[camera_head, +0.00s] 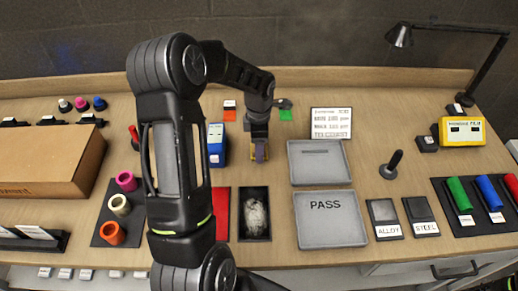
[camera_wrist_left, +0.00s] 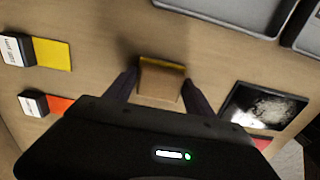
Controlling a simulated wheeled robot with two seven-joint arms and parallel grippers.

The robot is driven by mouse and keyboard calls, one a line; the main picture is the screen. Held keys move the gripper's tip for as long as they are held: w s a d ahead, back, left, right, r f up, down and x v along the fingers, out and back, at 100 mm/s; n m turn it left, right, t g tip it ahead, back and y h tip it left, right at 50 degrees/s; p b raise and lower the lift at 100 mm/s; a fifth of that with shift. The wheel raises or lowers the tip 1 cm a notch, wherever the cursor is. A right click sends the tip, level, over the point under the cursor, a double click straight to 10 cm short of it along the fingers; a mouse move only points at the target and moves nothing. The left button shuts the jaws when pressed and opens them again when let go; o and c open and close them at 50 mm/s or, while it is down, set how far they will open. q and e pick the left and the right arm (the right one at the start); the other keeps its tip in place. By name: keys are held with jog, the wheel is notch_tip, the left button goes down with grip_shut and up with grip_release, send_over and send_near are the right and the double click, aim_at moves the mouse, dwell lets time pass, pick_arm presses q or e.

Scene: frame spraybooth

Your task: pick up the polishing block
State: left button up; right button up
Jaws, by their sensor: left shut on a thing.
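The polishing block, a small tan-brown block with a yellow edge (camera_wrist_left: 160,82), sits between the two fingers of my left gripper (camera_wrist_left: 158,88) in the left wrist view. The fingers are shut on its sides. I cannot tell whether the block touches the table. My right gripper is not in view.
A blue box (camera_head: 216,146) stands just left of the gripper. A black tray with a whitish wad (camera_head: 255,216) lies in front. Grey trays (camera_head: 319,163), one marked PASS (camera_head: 330,220), lie to the right. A cardboard box (camera_head: 45,160) is far left.

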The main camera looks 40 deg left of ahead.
pick_arm(q)
jog(key=shift+c, duration=0.7)
jog(key=shift+r, duration=0.3)
notch_tip(320, 180, up, 9)
jog(key=shift+r+p, duration=0.2)
jog(key=shift+p, duration=0.65)
jog(key=o, duration=0.8)
jog(key=c, duration=0.6)
jog(key=shift+f, duration=0.1)
